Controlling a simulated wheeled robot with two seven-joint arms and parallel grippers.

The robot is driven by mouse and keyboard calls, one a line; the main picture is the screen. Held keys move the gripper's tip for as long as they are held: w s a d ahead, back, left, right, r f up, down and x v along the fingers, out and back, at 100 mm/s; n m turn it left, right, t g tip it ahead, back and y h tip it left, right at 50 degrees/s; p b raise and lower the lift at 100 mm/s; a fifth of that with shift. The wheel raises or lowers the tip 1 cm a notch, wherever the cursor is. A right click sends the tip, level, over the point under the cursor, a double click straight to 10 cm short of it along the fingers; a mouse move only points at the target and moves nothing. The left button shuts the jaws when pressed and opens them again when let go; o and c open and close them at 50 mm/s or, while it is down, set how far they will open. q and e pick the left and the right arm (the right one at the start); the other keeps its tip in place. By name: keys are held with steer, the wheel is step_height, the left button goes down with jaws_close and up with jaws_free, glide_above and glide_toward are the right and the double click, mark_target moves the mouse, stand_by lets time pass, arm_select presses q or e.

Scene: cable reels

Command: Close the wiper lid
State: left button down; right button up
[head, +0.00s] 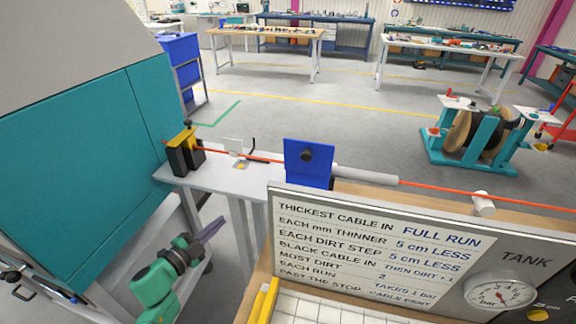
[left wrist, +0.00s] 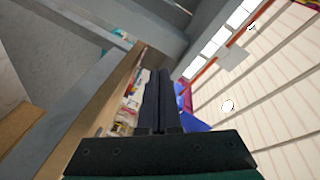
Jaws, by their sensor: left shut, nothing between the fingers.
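My left gripper (head: 220,221) is to the left of and below the panel, in front of the grey bench and apart from the panel. Its fingers are shut and empty; they also show in the left wrist view (left wrist: 158,75). A blue part shows beside them there, but I cannot tell what it is. My right gripper is not in view.
A black and yellow block (head: 184,152) stands on the grey bench (head: 232,182), with the cable running from it. A large teal cabinet (head: 85,165) is at the left. A sign board (head: 380,250) with a gauge (head: 500,295) stands at the front right.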

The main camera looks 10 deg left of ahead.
arm_select(q)
steer(key=s+d+r+m+g+h, duration=0.2)
steer(key=s+d+r+m+h, duration=0.15)
steer(key=d+r+m, duration=0.5)
steer(key=s+d+r+m+g+h, duration=0.15)
steer(key=d+r+m+h, duration=0.4)
steer(key=r, duration=0.65)
steer(key=p, duration=0.6)
glide_toward(309, 158)
steer(key=shift+t, duration=0.25)
steer(key=x, duration=0.6)
steer(key=shift+s+d+f, duration=0.1)
steer(key=shift+d+f, duration=0.05)
steer(key=shift+f, duration=0.05)
steer(key=shift+b, duration=0.3)
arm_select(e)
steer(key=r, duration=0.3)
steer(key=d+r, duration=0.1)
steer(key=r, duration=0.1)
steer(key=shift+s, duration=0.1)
arm_select(q)
steer(key=shift+s, duration=0.1)
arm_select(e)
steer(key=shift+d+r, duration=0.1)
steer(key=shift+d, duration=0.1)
